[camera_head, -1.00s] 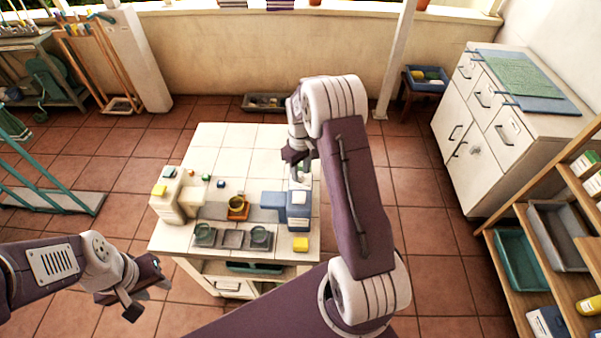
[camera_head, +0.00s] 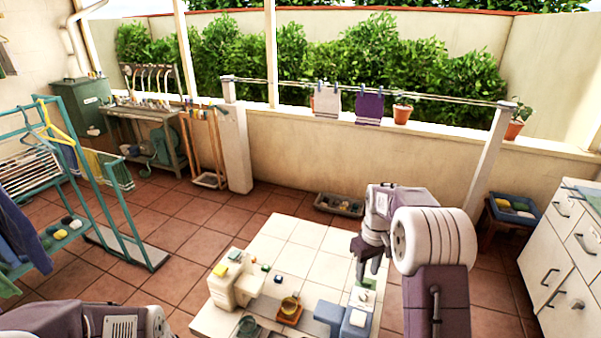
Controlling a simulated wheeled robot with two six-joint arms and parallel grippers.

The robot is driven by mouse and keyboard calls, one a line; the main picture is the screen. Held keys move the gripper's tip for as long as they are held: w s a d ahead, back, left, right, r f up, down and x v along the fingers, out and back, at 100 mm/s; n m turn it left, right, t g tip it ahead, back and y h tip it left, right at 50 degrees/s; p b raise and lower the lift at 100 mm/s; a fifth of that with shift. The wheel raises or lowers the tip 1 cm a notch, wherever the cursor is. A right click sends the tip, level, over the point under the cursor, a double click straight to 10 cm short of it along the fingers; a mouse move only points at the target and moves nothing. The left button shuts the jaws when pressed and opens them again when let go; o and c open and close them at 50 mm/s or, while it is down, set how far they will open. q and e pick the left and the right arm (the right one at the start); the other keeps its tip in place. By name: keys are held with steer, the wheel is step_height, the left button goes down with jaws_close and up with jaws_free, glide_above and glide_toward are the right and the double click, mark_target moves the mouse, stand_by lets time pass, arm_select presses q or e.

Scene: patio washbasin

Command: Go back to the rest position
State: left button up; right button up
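My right gripper (camera_head: 369,268) points down over the right part of the white tiled table (camera_head: 299,241). Its dark fingers look apart, with nothing seen between them. A blue-and-white block-shaped device (camera_head: 352,322) stands on the table just below it, with a small white-and-green item (camera_head: 364,296) at its back. My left arm shows only in part at the lower left edge; its gripper is outside the picture.
On the table stand a cream device (camera_head: 229,288), an orange-brown stand with a bowl (camera_head: 290,309) and several small blocks. A teal drying rack (camera_head: 112,200) stands left, a white cabinet (camera_head: 557,262) right. The table's back part is clear.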

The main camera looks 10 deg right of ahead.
steer(key=s+a+r+n, duration=0.1)
steer(key=s+a+r, duration=0.1)
steer(key=s+a, duration=0.7)
steer(key=s+a+f+m+t, duration=0.1)
steer(key=s+f+m, duration=0.3)
steer(key=s, duration=0.5)
steer(key=shift+s+a+f+b, duration=0.2)
steer(key=shift+a+f+b, duration=0.2)
steer(key=shift+f, duration=0.3)
steer(key=shift+s, duration=0.15)
